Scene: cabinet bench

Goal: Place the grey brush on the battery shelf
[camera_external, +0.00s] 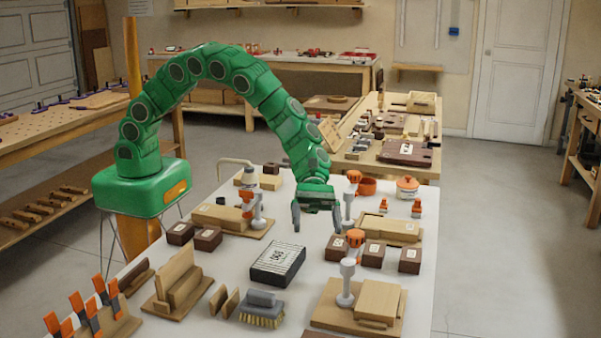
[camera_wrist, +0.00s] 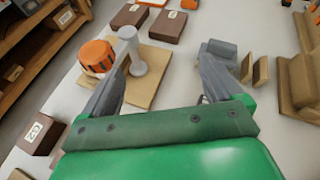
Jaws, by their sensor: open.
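The grey brush (camera_external: 262,308) lies bristles down near the front of the white bench, between two small wooden pieces and a wooden board. A grey block that looks like it shows at the upper right in the wrist view (camera_wrist: 218,48). My gripper (camera_external: 316,225) hangs above the bench, fingers down, behind and to the right of the brush and clear of it. In the wrist view my gripper (camera_wrist: 163,70) is open with nothing between its fingers. I cannot tell which thing is the battery shelf; no label naming it is readable.
A wooden board with a grey post (camera_external: 347,285) stands to the right. A wooden stand (camera_external: 178,288) and orange-tipped clamps (camera_external: 84,312) are at left. Small brown boxes (camera_external: 373,254) stand at right.

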